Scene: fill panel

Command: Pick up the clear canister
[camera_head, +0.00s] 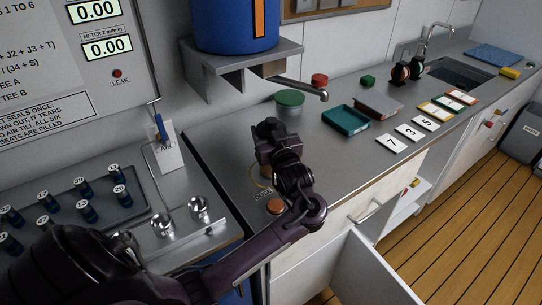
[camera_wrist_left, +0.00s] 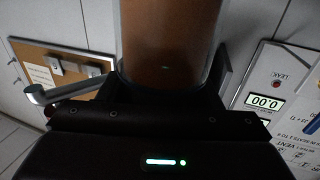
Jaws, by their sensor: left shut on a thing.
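My left gripper (camera_head: 270,152) is over the near part of the grey counter, and its own body and wrist hide most of what it holds in the head view. In the left wrist view, a see-through canister with a brown look (camera_wrist_left: 168,42) stands between the two fingers, which are shut on it. Its lower end is hidden behind the gripper body, and its other end is cut off by the frame. I cannot tell whether it touches the counter. My right gripper is not in view.
A green-lidded jar (camera_head: 290,99), a teal tray (camera_head: 345,120) and white number cards (camera_head: 392,143) lie on the counter. An orange-brown round piece (camera_head: 275,206) sits near the front edge. A blue tank (camera_head: 235,28) on a shelf with a spout overhangs the back. A cabinet door (camera_head: 368,270) stands open below.

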